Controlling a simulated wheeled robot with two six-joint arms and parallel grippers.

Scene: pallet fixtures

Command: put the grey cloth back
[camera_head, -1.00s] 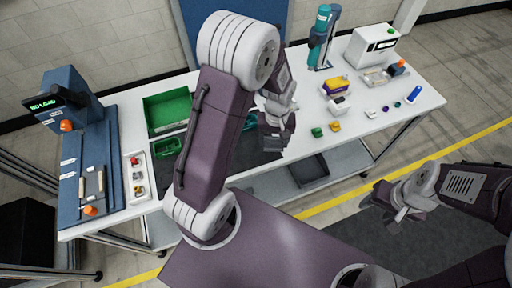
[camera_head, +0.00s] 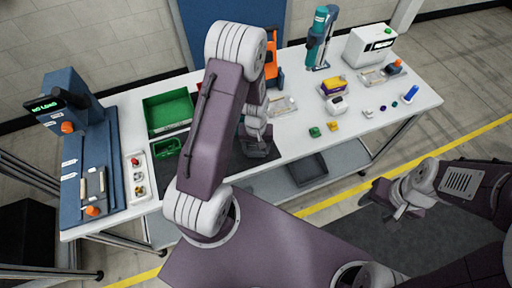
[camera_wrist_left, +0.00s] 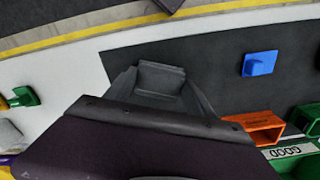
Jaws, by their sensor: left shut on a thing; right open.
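My left gripper (camera_head: 258,148) is low over the dark mat (camera_head: 266,165) at the table's front edge. In the left wrist view, the left gripper (camera_wrist_left: 160,88) is shut on a small dark grey piece (camera_wrist_left: 160,76), which looks like the grey cloth. The piece lies between the fingers, over or on the dark mat (camera_wrist_left: 215,60); I cannot tell if it touches. The head view does not show the piece clearly. My right gripper (camera_head: 397,203) is open and empty, off the table's right front side.
A blue block (camera_wrist_left: 259,63) sits on the mat, near an orange bin (camera_wrist_left: 262,124) and a green bin (camera_wrist_left: 308,150). A large green bin (camera_head: 168,113) and a blue station (camera_head: 70,115) stand left. Small green (camera_head: 314,132) and yellow (camera_head: 333,126) parts lie right.

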